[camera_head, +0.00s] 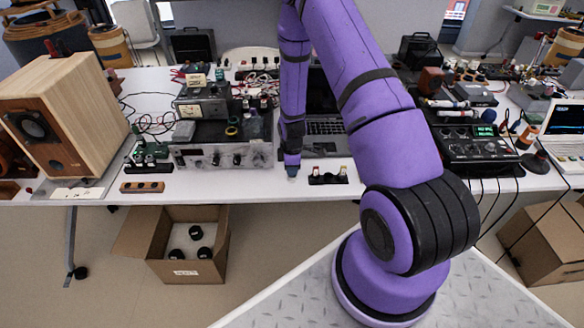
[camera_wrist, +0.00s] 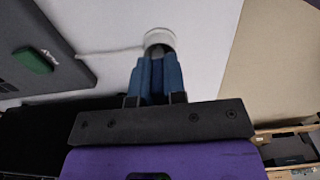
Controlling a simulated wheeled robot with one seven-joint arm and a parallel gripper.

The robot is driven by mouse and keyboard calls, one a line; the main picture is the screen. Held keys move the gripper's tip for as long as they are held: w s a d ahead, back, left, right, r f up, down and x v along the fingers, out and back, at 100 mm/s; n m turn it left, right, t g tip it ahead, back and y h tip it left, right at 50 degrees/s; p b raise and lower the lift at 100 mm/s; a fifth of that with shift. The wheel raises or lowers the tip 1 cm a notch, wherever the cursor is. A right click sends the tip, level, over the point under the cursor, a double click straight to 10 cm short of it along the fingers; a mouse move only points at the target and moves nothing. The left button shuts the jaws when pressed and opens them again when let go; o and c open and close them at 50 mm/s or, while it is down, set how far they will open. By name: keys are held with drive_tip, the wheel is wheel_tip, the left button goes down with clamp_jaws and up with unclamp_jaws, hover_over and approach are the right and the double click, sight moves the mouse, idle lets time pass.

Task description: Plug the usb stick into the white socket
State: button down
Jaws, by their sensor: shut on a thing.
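My gripper (camera_wrist: 157,66) has blue fingers, shut on a small grey piece, the usb stick (camera_wrist: 157,50), which is mostly hidden between them. The white socket (camera_wrist: 159,37) is a round white piece on the table, right at the fingertips in the wrist view. The stick's end overlaps the socket's opening there; I cannot tell how deep it sits. In the head view my gripper (camera_head: 291,166) points down at the table's front edge, close above the socket. The stick cannot be made out in that view.
A laptop (camera_head: 325,126) stands just behind my gripper. A black holder with small bottles (camera_head: 328,176) is to its right, and a grey instrument (camera_head: 222,155) to its left. A thin white cable (camera_wrist: 108,51) runs left from the socket. An open cardboard box (camera_head: 187,268) stands on the floor.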

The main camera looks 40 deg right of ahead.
drive_tip(key=shift+f, duration=0.25)
idle(0.4)
drive_tip(key=c, duration=0.7)
unclamp_jaws()
drive_tip(key=shift+r, duration=0.1)
drive_tip(key=shift+r, duration=2.4)
